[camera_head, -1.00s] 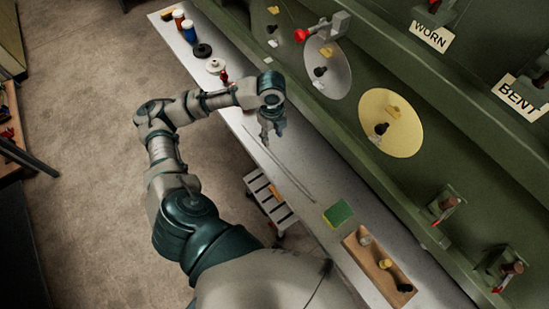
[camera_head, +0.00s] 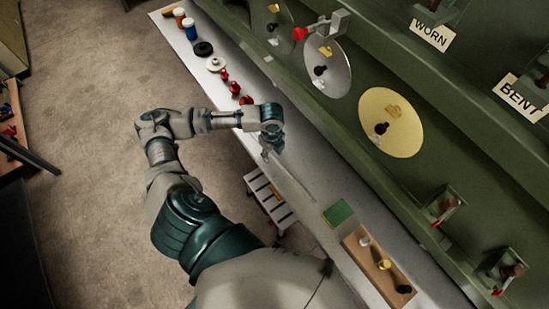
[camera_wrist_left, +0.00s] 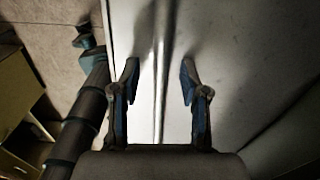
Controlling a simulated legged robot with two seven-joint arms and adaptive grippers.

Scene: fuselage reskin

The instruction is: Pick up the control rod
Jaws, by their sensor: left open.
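The control rod (camera_head: 296,182) is a thin grey rod lying lengthwise along the light bench top. Its far part is hidden behind my left gripper and arm in the head view. My left gripper (camera_head: 266,153) is over the bench at the rod's far portion. In the left wrist view, the left gripper (camera_wrist_left: 160,68) is open with its two fingers apart. The rod (camera_wrist_left: 158,100) runs as a thin line between them. Nothing is clamped; I cannot tell the exact height of the fingers above the rod. My right gripper is not in view.
A green pad (camera_head: 339,213) and a wooden block with several plugs (camera_head: 360,245) lie on the near bench. Red knobs (camera_head: 234,88), a black ring (camera_head: 203,49) and jars (camera_head: 190,30) stand farther up. The green panel (camera_head: 330,125) borders the bench's right side.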

